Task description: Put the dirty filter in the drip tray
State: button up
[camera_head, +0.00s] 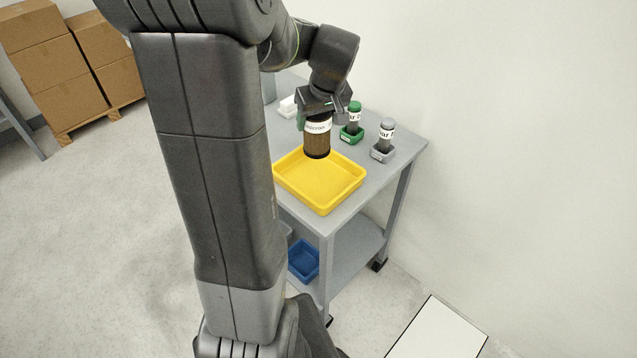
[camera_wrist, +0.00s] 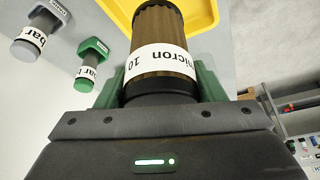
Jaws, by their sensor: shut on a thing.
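The dirty filter (camera_head: 317,142) is a brown cylinder with a white label reading "micron", held upright over the drip tray. It also shows large in the wrist view (camera_wrist: 158,35), where "10 micron" is legible. My gripper (camera_head: 314,118) is shut on the filter's dark upper end. The yellow drip tray (camera_head: 308,198) sits on the grey cart and looks empty. The filter is above the tray's back part; I cannot tell exactly how high. A corner of the tray shows in the wrist view (camera_wrist: 207,12).
A green-capped cylinder (camera_head: 354,112) and a grey-capped cylinder (camera_head: 387,130) stand in small holders at the cart's back right. A white item (camera_head: 288,106) lies behind the tray. A blue bin (camera_head: 304,260) is on the lower shelf. A wall runs along the right.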

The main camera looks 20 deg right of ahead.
aim_at(323, 135)
jog(key=shift+w+f, duration=0.1)
jog(key=shift+f, duration=0.4)
jog(key=shift+d+f, duration=0.1)
jog(key=shift+f, duration=4.9)
jog(key=o, duration=1.2)
jog(key=shift+p, duration=0.3)
jog(key=shift+r, duration=0.15)
jog(key=v, duration=1.2)
jog(key=shift+b, duration=0.35)
